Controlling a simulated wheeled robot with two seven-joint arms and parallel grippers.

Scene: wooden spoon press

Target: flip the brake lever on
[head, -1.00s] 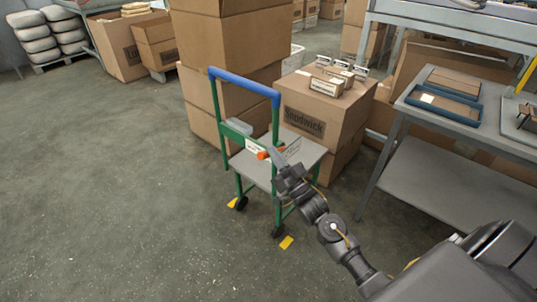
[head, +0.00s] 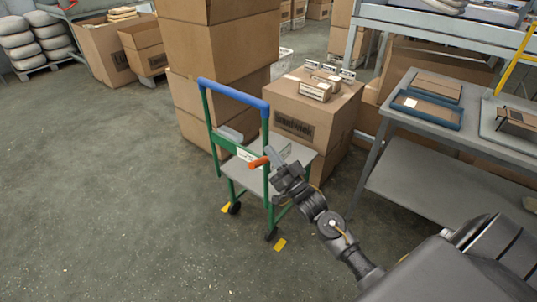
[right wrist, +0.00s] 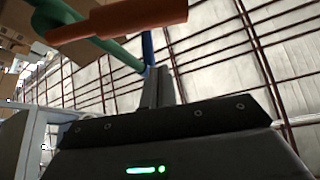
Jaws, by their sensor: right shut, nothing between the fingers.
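The brake lever (head: 259,162) is a short orange bar on the green-framed cart (head: 211,135) with a blue handle. In the head view it points left and slightly down from the frame's near post. My right gripper (head: 270,154) is shut and empty, close beside the lever at its right end. In the right wrist view the orange lever (right wrist: 125,20) crosses the top, and the shut fingertips (right wrist: 158,75) stand below it with a visible gap. A green tube (right wrist: 85,30) runs behind the lever. My left gripper is not in view.
Stacked cartons (head: 218,60) stand behind the cart, and a large carton (head: 312,110) with small boxes on top stands to its right. A grey table (head: 415,112) with trays is at the right. The floor (head: 100,190) at left is clear.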

